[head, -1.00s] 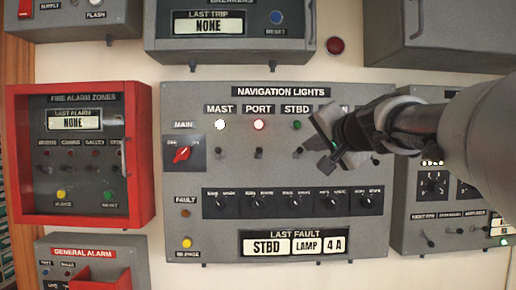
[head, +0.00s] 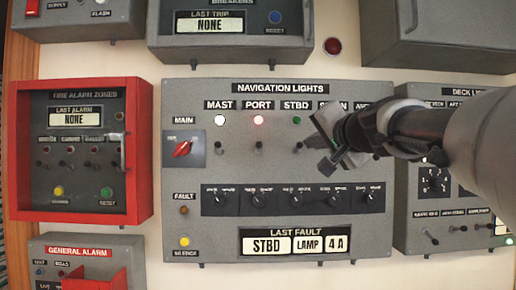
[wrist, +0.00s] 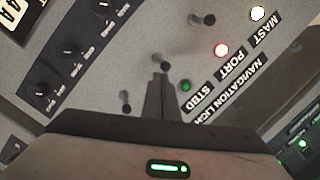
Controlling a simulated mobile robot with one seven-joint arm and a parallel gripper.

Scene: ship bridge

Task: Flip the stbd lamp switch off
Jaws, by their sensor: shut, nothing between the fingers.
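The stbd lamp switch (head: 298,148) is a small black lever under the STBD label on the grey navigation lights panel (head: 225,265). Its green lamp (head: 297,121) looks dull, while the mast and port lamps glow. My gripper (head: 326,165) is shut and empty, just right of and slightly below this lever in the head view. In the wrist view the fingertips (wrist: 160,78) lie close to the stbd lever (wrist: 163,65); I cannot tell whether they touch. The exact tilt of the lever is unclear.
The port switch (head: 259,148) and mast switch (head: 219,148) stand to the left. A further lever (wrist: 125,105) is close to the fingers in the wrist view. A row of black knobs (head: 296,199) lies below. My arm hides the panel's right part.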

